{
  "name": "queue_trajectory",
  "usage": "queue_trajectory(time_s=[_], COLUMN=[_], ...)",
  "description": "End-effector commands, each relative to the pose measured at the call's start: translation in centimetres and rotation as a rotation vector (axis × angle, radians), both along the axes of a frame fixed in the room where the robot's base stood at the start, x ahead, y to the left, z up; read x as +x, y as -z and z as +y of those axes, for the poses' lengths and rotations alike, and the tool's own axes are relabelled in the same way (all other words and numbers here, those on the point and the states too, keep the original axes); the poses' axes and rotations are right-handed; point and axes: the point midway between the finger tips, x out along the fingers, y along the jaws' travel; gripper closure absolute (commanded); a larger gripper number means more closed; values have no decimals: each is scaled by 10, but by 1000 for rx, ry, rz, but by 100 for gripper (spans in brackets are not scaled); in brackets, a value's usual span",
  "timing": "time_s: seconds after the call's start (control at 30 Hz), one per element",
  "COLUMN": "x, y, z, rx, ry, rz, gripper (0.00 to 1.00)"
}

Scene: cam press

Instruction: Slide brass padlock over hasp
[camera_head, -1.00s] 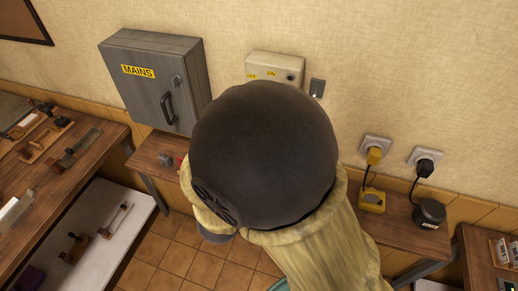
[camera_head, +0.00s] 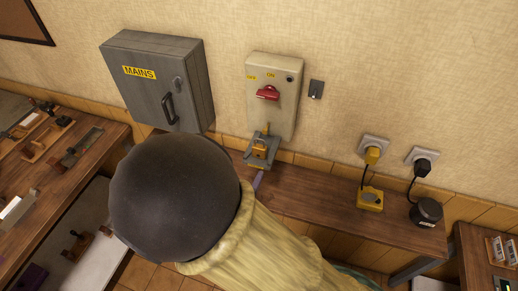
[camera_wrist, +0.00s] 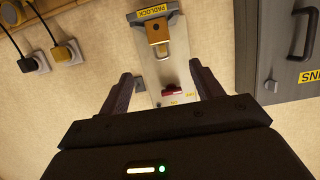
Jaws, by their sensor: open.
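The brass padlock (camera_head: 259,146) sits in a grey holder (camera_head: 272,150) on the narrow wooden shelf, below the switch box (camera_head: 284,112) with a red handle (camera_head: 267,93). My gripper (camera_wrist: 160,70) is open and empty. Its two fingers point toward the padlock and the switch box, apart from both. In the head view my arm hides most of the gripper. I cannot make out the hasp clearly.
A grey MAINS cabinet (camera_head: 153,80) hangs left of the switch box. On the shelf at right stand a yellow device (camera_head: 370,198) and a black round one (camera_head: 427,212), with cords to wall sockets. A workbench with tools (camera_head: 62,170) is at left. The shelf's middle (camera_head: 315,193) is clear.

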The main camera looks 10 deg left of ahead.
Motion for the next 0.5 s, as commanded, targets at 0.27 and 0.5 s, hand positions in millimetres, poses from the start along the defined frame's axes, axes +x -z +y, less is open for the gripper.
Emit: queue_trajectory(time_s=[0.27, 0.5], x=[48, 75], y=[13, 23], z=[-5, -6], rx=[-2, -1], ry=[4, 1], rz=[0, 1], gripper=[34, 34])
